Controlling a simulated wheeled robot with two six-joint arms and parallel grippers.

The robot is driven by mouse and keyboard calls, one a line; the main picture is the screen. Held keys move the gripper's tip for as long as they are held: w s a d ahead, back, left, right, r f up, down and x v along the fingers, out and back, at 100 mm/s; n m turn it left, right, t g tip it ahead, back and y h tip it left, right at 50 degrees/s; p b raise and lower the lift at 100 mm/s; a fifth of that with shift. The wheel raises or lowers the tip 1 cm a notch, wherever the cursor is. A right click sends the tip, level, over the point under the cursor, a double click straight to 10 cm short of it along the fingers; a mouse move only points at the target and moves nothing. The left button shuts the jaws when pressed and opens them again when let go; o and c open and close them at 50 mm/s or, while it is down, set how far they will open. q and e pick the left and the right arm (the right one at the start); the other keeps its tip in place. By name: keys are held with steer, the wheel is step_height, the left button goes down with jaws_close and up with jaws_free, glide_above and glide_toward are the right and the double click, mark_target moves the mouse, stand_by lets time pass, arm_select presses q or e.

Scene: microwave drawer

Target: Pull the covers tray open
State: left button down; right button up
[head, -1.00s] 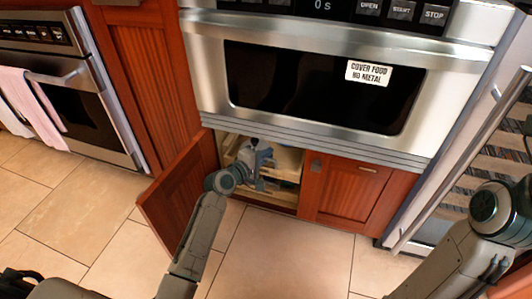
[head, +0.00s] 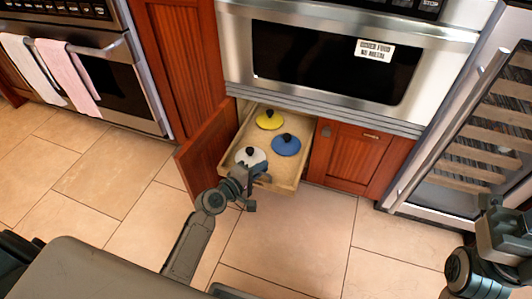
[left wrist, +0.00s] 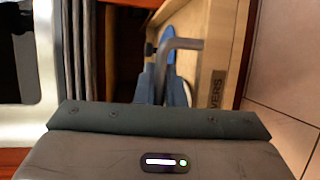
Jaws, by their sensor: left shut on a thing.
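The covers tray (head: 289,184) is a light wooden pull-out tray, drawn well out of the cabinet below the microwave. In it lie a yellow lid (head: 269,119), a blue lid (head: 286,145) and a white lid (head: 250,156), each with a dark knob. My left gripper (head: 258,186) is at the tray's front edge, shut on the tray; its exact grip is hard to see. The left wrist view shows the tray front (left wrist: 225,50) with lettering ending in "VERS". My right gripper (head: 505,222) is at the right edge; its jaws are unclear.
An open red cabinet door (head: 205,148) stands just left of the tray, close to my left arm. A shut red door (head: 345,158) is to the right. A microwave (head: 330,60) is above. The tiled floor (head: 290,235) in front is clear.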

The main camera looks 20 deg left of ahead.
arm_select(q)
steer(key=shift+s+a, duration=0.1)
steer(key=shift+s, duration=2.05)
steer(key=c, duration=1.8)
jaws_free()
steer(key=p+v, duration=0.1)
steer(key=v, duration=0.9)
steer(key=shift+s+a, duration=0.15)
steer(key=shift+s, duration=0.2)
